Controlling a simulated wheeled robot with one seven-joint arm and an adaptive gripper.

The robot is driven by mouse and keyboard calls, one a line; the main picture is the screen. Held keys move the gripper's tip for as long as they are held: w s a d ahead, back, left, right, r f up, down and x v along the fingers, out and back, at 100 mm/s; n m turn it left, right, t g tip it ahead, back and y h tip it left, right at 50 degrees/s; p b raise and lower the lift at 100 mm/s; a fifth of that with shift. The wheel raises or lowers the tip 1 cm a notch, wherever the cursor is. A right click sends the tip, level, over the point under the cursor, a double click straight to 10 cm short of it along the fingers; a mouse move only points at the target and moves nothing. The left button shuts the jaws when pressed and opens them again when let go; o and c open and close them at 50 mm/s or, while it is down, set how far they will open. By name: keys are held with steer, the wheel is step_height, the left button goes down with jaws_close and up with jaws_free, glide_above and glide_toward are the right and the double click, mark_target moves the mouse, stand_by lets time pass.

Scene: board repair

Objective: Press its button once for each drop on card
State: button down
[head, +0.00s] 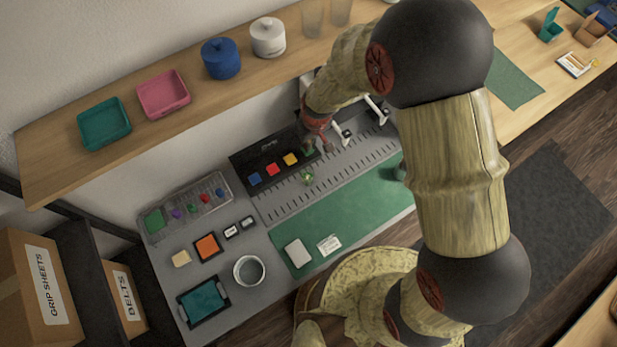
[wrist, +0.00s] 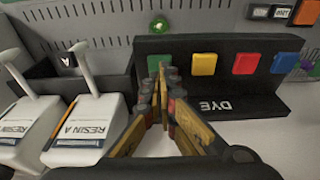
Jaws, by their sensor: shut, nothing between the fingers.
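The black DYE panel (wrist: 225,106) carries a green button (wrist: 159,61), a yellow button (wrist: 204,64), a red button (wrist: 246,64) and a blue button (wrist: 286,63). In the head view, the blue (head: 255,178), red (head: 272,169) and yellow (head: 290,159) buttons show in a row. My gripper (wrist: 160,77) is shut and empty, its tips at the green button; I cannot tell whether they touch it. A white card (head: 329,245) with small, unreadable marks lies on the green mat (head: 345,215). A blank pale block (head: 298,253) lies beside it.
White RESIN A dispensers (wrist: 92,120) stand left of the panel in the wrist view. A small green round thing (head: 307,178) sits on the slotted grey strip.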

steer(key=shift+f, duration=0.2)
steer(key=shift+f+b, duration=1.2)
steer(key=shift+f, duration=0.05)
steer(key=shift+r, duration=0.15)
steer(key=shift+r+p, duration=0.85)
steer(key=shift+r, duration=0.45)
steer(key=shift+r, duration=0.1)
step_height(320, 180, up, 6)
steer(key=p, duration=0.3)
